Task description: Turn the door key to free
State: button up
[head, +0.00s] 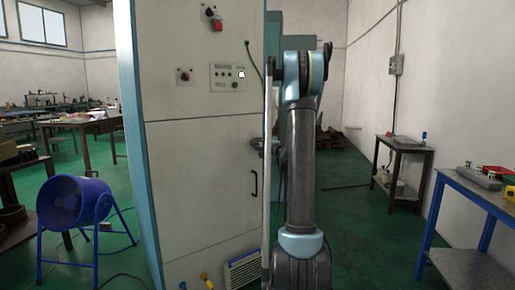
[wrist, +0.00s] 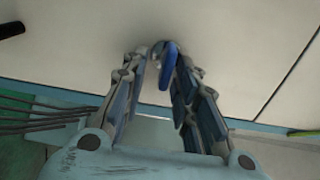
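A blue door key (wrist: 168,64) sticks out from a pale panel in the wrist view, beside a small round metal part that looks like its lock (wrist: 156,49). My gripper (wrist: 162,62) is at the panel with its two fingers apart, one on each side of the key. The key is nearer the right finger, with a gap to the left finger. I cannot tell whether the right finger touches it. In the head view the key cannot be made out, and my arm covers that part of the tall pale cabinet (head: 200,150).
A dark handle (head: 254,184) and control buttons (head: 225,76) are on the cabinet front. A blue fan (head: 75,205) stands at left. A blue workbench (head: 480,195) and a small side table (head: 405,143) are at right. Green floor between is mostly clear.

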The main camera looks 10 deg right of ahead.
jog(key=v, duration=1.2)
jog(key=shift+a+f, duration=0.1)
jog(key=s+a+f+n+g, duration=0.35)
jog(key=s+a, duration=0.35)
jog(key=s, duration=0.4)
jog(key=s+a+f+n+g, duration=0.3)
jog(key=s+a+n+g, duration=0.3)
jog(key=s, duration=0.5)
jog(key=s+d+f+n+g+h, duration=0.1)
jog(key=s+f, duration=0.3)
jog(key=s, duration=0.4)
jog(key=s+d+f+n+g+h, duration=0.1)
jog(key=s+d+f+g+h, duration=0.1)
jog(key=s, duration=0.7)
jog(key=s+d+f+n+g+h, duration=0.1)
jog(key=s+d+f+h, duration=0.2)
jog(key=s+f+h, duration=0.2)
jog(key=s+f, duration=0.1)
jog(key=s, duration=0.2)
jog(key=shift+s+d+f, duration=0.15)
jog(key=shift+s+f, duration=0.25)
jog(key=shift+n, duration=0.25)
